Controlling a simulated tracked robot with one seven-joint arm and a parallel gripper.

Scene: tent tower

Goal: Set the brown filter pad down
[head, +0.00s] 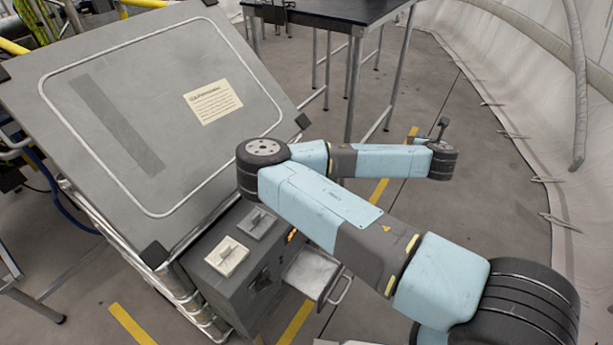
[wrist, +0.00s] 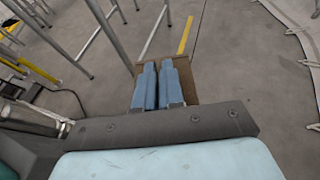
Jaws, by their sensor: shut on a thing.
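In the wrist view my gripper (wrist: 159,68) has its two blue fingers close together. The brown filter pad (wrist: 188,86) is held at the fingers, its brown face showing behind and beside them. The pad is off the floor, and the fingers hide much of it. In the head view my arm reaches toward the back right, past a large tilted grey panel. The far end of the arm is small and dark there, and I cannot make out the pad.
The tilted panel (head: 150,75) carries a paper label. Below it a grey box (head: 235,285) has a pale square pad (head: 227,256) on top and an open drawer (head: 311,274). A dark-topped table (head: 345,10) stands behind. Floor is clear at right, toward the tent wall (head: 530,60).

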